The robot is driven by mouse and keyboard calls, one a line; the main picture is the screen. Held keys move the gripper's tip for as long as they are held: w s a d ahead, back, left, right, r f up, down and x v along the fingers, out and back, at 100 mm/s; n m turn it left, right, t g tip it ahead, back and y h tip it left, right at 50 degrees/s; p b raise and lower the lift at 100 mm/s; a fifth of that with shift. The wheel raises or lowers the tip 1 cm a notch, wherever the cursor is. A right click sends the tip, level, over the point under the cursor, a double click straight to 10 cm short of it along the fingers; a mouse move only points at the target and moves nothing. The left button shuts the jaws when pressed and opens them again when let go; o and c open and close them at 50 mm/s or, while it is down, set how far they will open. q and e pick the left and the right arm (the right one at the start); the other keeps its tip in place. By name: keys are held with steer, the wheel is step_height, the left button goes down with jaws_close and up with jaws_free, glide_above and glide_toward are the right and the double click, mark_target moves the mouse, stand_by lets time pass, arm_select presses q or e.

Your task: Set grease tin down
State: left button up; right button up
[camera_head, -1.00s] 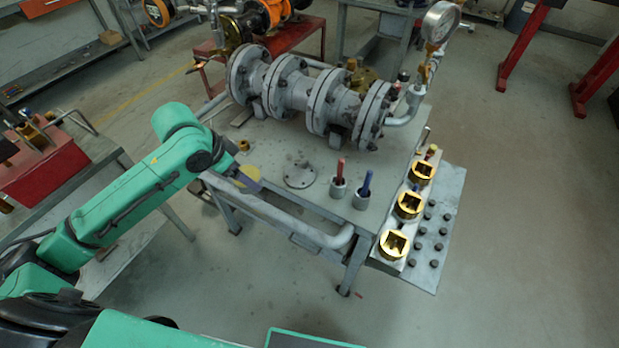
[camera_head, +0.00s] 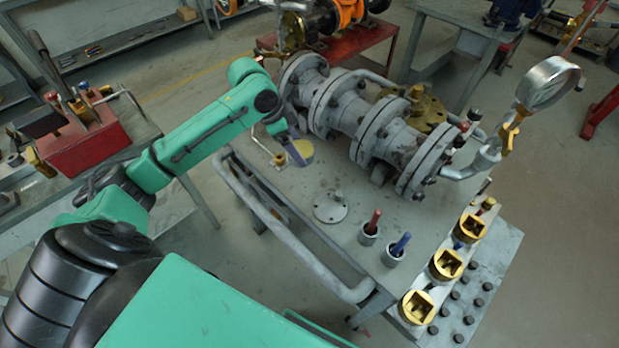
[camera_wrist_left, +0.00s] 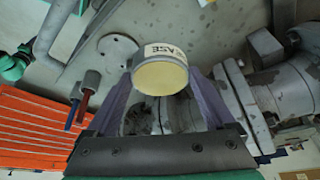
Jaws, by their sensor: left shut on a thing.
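The grease tin (camera_head: 300,152) is a small round tin with a pale yellow top. In the left wrist view the tin (camera_wrist_left: 160,75) sits between the two fingers, and part of its label reads "ASE". My left gripper (camera_head: 292,148) is shut on it, over the left part of the grey work table (camera_head: 300,210). I cannot tell how far the tin is above the table top. My right gripper does not show.
A grey flanged valve assembly (camera_head: 365,120) with a pressure gauge (camera_head: 548,82) stands just right of the tin. A flat round flange (camera_head: 330,207) lies on the table. Cups with a red tool (camera_head: 370,230) and a blue tool (camera_head: 397,250) stand nearer. Brass blocks (camera_head: 447,264) line the right edge.

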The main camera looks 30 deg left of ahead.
arm_select(q)
steer(key=f, duration=0.6)
steer(key=w+f, duration=0.1)
steer(key=f, duration=0.2)
step_height(320, 180, down, 3)
steer(key=shift+s+r, duration=0.15)
steer(key=shift+f, duration=0.2)
steer(key=o, duration=1.2)
steer(key=shift+f, duration=0.1)
steer(key=shift+o, duration=0.6)
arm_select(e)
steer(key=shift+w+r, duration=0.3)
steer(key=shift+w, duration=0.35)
arm_select(q)
steer(key=v, duration=1.2)
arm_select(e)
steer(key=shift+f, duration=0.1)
